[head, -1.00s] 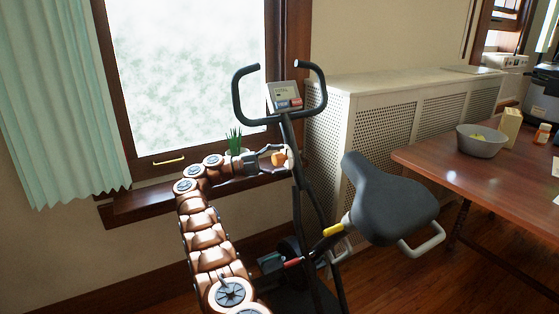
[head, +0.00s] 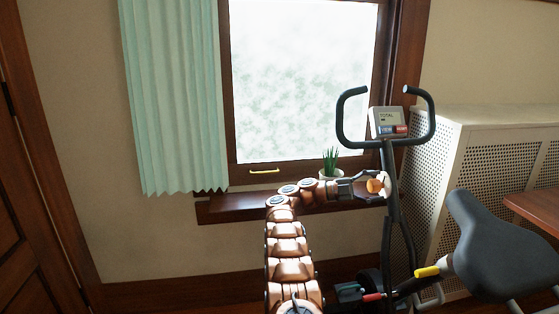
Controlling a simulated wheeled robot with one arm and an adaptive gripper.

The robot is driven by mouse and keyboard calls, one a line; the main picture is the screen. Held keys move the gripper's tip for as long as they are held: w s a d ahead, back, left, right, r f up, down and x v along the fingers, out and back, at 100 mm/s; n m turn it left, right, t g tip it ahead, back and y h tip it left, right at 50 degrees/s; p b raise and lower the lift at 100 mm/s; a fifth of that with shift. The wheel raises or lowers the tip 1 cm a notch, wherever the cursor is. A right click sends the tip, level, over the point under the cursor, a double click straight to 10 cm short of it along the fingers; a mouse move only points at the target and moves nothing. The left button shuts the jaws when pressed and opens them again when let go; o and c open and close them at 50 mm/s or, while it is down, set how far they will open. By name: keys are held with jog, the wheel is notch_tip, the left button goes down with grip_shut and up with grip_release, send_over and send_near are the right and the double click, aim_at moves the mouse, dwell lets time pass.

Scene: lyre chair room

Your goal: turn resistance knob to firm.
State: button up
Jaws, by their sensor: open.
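The exercise bike (head: 391,215) stands in front of the window, with its handlebars and small console (head: 388,122) at the top of the post. An orange knob (head: 375,186) shows at the bike's post, below the console; its dial markings are too small to read. My gripper (head: 379,185) is at the knob, with its open fingers above and below it. I cannot tell whether the fingers touch the knob.
A potted plant (head: 331,164) stands on the window sill (head: 240,206) behind my arm. The bike's saddle (head: 503,245) is at the right. A white perforated radiator cover (head: 490,165) and a table edge (head: 540,208) are beyond it.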

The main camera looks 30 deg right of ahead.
jog(key=shift+r+n+t+h+p, duration=0.1)
jog(key=shift+n+t+h+p, duration=0.35)
jog(key=shift+n, duration=1.15)
jog(key=shift+r+n+t+h+p, duration=0.15)
jog(key=shift+n+h+p, duration=0.6)
jog(key=shift+n, duration=0.85)
jog(key=shift+n+t+h+p, duration=0.55)
jog(key=shift+n+t, duration=0.2)
jog(key=shift+n, duration=0.8)
jog(key=shift+n+t+h+p, duration=0.5)
jog(key=shift+n+t, duration=0.2)
jog(key=shift+n, duration=0.9)
jog(key=shift+n+t+h+p, duration=0.45)
jog(key=shift+n+t+p, duration=0.25)
jog(key=shift+n, duration=0.85)
jog(key=n+t, duration=0.2)
jog(key=n, duration=0.1)
jog(key=n+t, duration=0.2)
jog(key=n, duration=0.2)
jog(key=shift+f+h, duration=0.15)
jog(key=shift+h, duration=0.15)
jog(key=shift+n+t+y, duration=0.25)
jog(key=shift+n+t, duration=0.65)
jog(key=shift+n, duration=0.85)
jog(key=shift+n+t+y, duration=0.25)
jog(key=shift+n+t, duration=0.6)
jog(key=shift+n, duration=0.9)
